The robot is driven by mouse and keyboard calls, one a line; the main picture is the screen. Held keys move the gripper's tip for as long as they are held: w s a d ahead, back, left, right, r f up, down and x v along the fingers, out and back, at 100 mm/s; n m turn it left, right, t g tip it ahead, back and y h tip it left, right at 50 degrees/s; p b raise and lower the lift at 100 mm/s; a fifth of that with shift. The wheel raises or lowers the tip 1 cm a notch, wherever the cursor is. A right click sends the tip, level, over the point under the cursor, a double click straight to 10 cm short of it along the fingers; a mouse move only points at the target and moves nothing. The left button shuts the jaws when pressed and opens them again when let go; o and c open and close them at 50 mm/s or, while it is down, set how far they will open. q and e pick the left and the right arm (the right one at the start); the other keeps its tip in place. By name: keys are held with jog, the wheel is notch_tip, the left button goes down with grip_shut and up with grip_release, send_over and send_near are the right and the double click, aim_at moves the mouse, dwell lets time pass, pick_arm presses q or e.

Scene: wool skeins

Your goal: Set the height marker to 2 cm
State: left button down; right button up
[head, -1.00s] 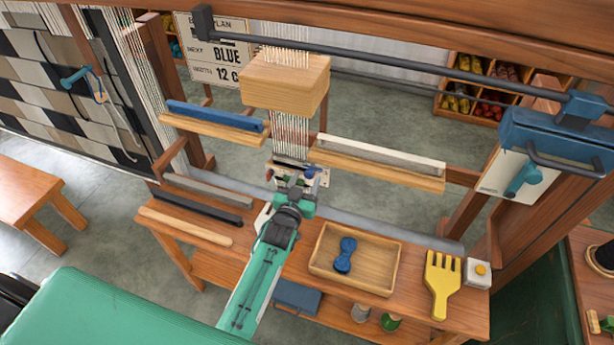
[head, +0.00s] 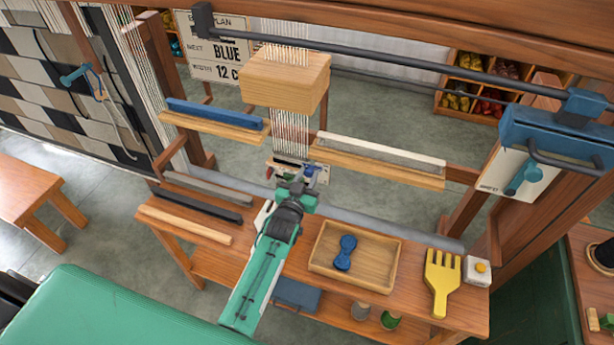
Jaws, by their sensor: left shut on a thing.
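My left gripper (head: 300,183) is at the foot of the white warp threads (head: 290,135), in front of a small pale plate (head: 323,174) with a blue part on it. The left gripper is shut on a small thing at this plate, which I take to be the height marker. The gripper hides most of the marker, and any scale or reading on the plate is too small to make out. My right gripper is not in view.
A wooden block (head: 285,82) hangs around the threads above the gripper. Shelf bars (head: 375,165) flank the threads. On the bench below are a wooden tray (head: 318,264) with a blue shuttle (head: 345,252), a yellow comb (head: 441,280) and a white box with a yellow button (head: 478,271).

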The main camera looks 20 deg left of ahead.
pick_arm(q)
notch_tip(320, 180, down, 4)
jog(key=shift+r+b, duration=0.15)
jog(key=shift+b, duration=0.8)
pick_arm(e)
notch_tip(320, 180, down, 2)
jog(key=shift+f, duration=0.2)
pick_arm(q)
jog(key=c, duration=1.2)
grip_release()
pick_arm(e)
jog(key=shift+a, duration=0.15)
pick_arm(q)
jog(key=shift+o, duration=0.2)
jog(key=shift+s, duration=0.1)
jog(key=s+b, duration=0.2)
jog(key=s, duration=1.1)
jog(key=shift+s+a, duration=0.25)
jog(key=shift+s, duration=0.1)
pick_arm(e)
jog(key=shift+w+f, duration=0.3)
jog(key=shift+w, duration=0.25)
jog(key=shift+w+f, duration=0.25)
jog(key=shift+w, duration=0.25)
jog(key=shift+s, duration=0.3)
